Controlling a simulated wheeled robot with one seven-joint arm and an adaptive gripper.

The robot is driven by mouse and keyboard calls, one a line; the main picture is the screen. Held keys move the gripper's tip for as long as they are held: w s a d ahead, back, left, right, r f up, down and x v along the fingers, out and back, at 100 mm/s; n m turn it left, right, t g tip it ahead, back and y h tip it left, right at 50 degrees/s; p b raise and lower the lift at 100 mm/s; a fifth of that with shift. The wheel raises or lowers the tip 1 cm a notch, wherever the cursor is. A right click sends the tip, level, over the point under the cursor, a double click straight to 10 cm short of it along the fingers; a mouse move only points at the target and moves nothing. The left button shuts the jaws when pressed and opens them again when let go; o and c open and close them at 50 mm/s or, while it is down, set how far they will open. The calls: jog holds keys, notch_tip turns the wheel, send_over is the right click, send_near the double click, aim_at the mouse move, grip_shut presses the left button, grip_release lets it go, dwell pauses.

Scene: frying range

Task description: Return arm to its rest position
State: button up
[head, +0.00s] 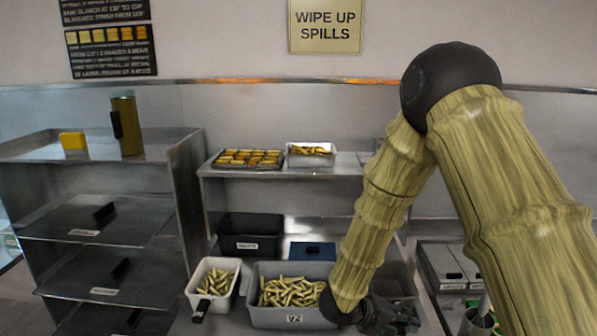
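My arm comes in from the right of the head view, bends at a black elbow joint, and reaches down to the front right of the counter. My gripper (388,316) is at the bottom, right of the grey tub of fries. It is dark and partly cut off by the picture's edge. Its fingers cannot be made out, and I cannot tell whether it holds anything. The grey tub (262,316) is full of pale cut fries (291,291) and stands just left of my wrist.
A white tub (190,288) of fries with a dark handle stands left of the grey tub. A black bin (250,226) and a blue lid (312,251) are behind. A tray (215,166) and white container (311,160) sit on the shelf. A metal rack (180,165) stands left.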

jog(key=s+d+f+t+y+b, duration=0.15)
jog(key=s+f+b, duration=0.3)
jog(key=f, duration=0.85)
jog(key=s+f+t+y+b, duration=0.1)
jog(key=s+f+y+b, duration=0.3)
jog(key=f, duration=0.8)
jog(key=s+a+f+m+g+y+b, duration=0.1)
jog(key=s+f+b, duration=0.1)
jog(key=s+f, duration=0.3)
jog(key=s+a+f+m+g+y+b, duration=0.1)
jog(key=s+f, duration=0.5)
jog(key=s, duration=0.6)
jog(key=s+a+f+g+y+b, duration=0.2)
jog(key=s+f, duration=0.3)
jog(key=s, duration=0.4)
jog(key=shift+a+f+m+g+y+b, duration=0.25)
jog(key=shift+f+m+g+y+b, duration=0.15)
jog(key=shift+g, duration=0.25)
